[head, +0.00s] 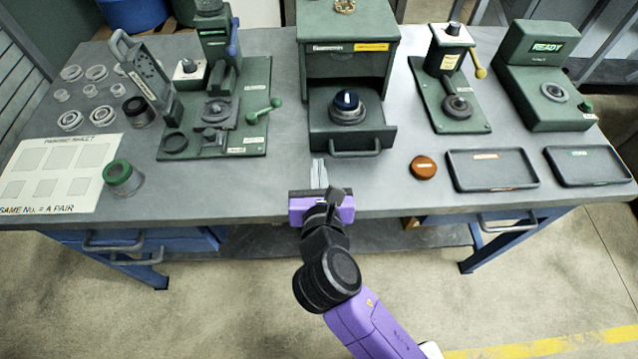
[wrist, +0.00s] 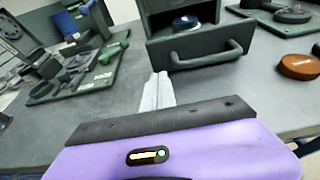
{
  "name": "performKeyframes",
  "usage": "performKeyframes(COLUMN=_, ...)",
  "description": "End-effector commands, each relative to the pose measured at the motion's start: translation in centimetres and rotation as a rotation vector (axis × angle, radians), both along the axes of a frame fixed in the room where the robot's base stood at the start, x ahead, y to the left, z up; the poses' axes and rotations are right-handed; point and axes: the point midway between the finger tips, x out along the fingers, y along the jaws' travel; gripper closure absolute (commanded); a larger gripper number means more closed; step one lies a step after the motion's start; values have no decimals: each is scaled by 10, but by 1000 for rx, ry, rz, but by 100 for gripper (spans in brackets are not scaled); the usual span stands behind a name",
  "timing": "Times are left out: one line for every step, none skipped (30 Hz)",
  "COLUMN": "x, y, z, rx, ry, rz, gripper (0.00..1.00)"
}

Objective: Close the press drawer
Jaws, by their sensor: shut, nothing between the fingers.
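The press drawer (head: 319,137) is pulled out at the front of the green press (head: 345,40) in the middle of the table. A round dark part with a blue top (head: 347,104) sits in it, and also shows in the wrist view (wrist: 186,22). The drawer's bar handle (head: 355,153) faces the front edge; it also shows in the wrist view (wrist: 207,58). My gripper (head: 319,172) is shut and empty over the table, in front of the drawer and slightly left of the handle. The fingertips (wrist: 157,80) look apart from the drawer front.
An orange puck (head: 423,167) and two dark trays (head: 492,185) lie to the right. A green fixture board (head: 255,135) with a lever stands to the left. The table front around my gripper is clear.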

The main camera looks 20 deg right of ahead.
Motion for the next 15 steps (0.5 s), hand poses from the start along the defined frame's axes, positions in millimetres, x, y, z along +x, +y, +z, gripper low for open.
performKeyframes(x=9, y=-4, z=0, rx=0, ry=-1, rz=-3, gripper=100)
performKeyframes(x=14, y=-5, z=1, rx=-1, ry=-2, rz=-3, gripper=100)
performKeyframes(x=19, y=-7, z=0, rx=-1, ry=-1, rz=-3, gripper=100)
performKeyframes(x=23, y=-8, z=0, rx=-1, ry=-1, rz=-2, gripper=100)
performKeyframes(x=26, y=-9, z=0, rx=-1, ry=-1, rz=-1, gripper=100)
performKeyframes(x=30, y=-10, z=0, rx=-1, ry=-1, rz=-1, gripper=100)
performKeyframes(x=32, y=-11, z=0, rx=-1, ry=-1, rz=0, gripper=100)
performKeyframes(x=34, y=-12, z=-1, rx=0, ry=0, rz=0, gripper=100)
performKeyframes(x=37, y=-12, z=-1, rx=0, ry=0, rz=0, gripper=100)
performKeyframes(x=38, y=-13, z=-1, rx=0, ry=0, rz=0, gripper=100)
performKeyframes(x=39, y=-13, z=-1, rx=1, ry=0, rz=0, gripper=100)
performKeyframes(x=40, y=-13, z=-1, rx=1, ry=0, rz=0, gripper=100)
performKeyframes(x=41, y=-14, z=-1, rx=1, ry=1, rz=0, gripper=100)
performKeyframes(x=41, y=-14, z=-1, rx=0, ry=1, rz=0, gripper=100)
performKeyframes(x=41, y=-14, z=-1, rx=0, ry=1, rz=0, gripper=100)
